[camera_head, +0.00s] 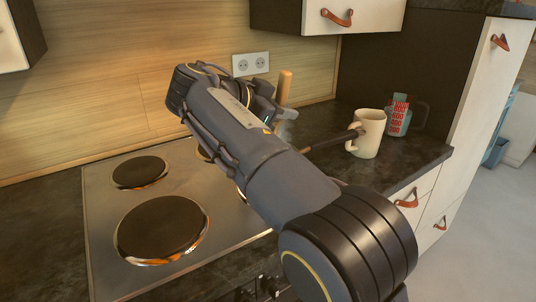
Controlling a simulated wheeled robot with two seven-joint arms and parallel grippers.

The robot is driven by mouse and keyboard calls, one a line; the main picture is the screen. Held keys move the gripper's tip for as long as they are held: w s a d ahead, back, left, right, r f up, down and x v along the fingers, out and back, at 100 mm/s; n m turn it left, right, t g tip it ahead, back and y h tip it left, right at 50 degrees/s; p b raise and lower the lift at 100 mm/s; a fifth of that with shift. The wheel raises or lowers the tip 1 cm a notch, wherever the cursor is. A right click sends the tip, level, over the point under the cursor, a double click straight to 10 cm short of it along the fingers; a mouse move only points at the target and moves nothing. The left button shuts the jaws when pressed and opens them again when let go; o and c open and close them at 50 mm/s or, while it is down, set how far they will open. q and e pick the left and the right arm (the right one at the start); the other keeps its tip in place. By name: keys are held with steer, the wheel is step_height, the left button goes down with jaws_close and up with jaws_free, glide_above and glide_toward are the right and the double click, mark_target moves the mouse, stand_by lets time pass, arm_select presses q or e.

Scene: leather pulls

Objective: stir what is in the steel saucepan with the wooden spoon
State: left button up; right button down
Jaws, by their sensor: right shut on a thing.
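My right arm reaches across the picture, and my right gripper (270,112) is over the back right of the hob. It is shut on the wooden spoon (285,86), whose pale upper end stands upright just beyond the gripper. The spoon's lower end is hidden. The steel saucepan is almost wholly hidden behind my arm. Its dark handle (328,140) sticks out to the right, ending close to a cream mug; I cannot tell if they touch. What is in the pan cannot be seen. My left gripper is not in view.
The hob (100,215) has bare dark plates at left. A wall socket (250,64) is behind. Cupboards with leather pulls hang above.

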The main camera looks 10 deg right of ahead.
mark_target(281, 76)
steer(key=shift+s+d+r+p, duration=0.1)
steer(key=shift+s+r+p, duration=0.15)
steer(key=shift+r+p, duration=0.6)
steer(key=shift+s+d+r+p, duration=0.1)
steer(key=shift+s+r+p, duration=0.2)
steer(key=shift+r, duration=1.1)
steer(key=shift+s+d+r+p, duration=0.1)
steer(key=shift+s+r+p, duration=0.15)
steer(key=shift+r+p, duration=0.6)
steer(key=shift+r, duration=0.3)
step_height(281, 76, up, 5)
steer(key=p, duration=0.3)
steer(key=shift+p, duration=0.4)
steer(key=shift+f, duration=0.1)
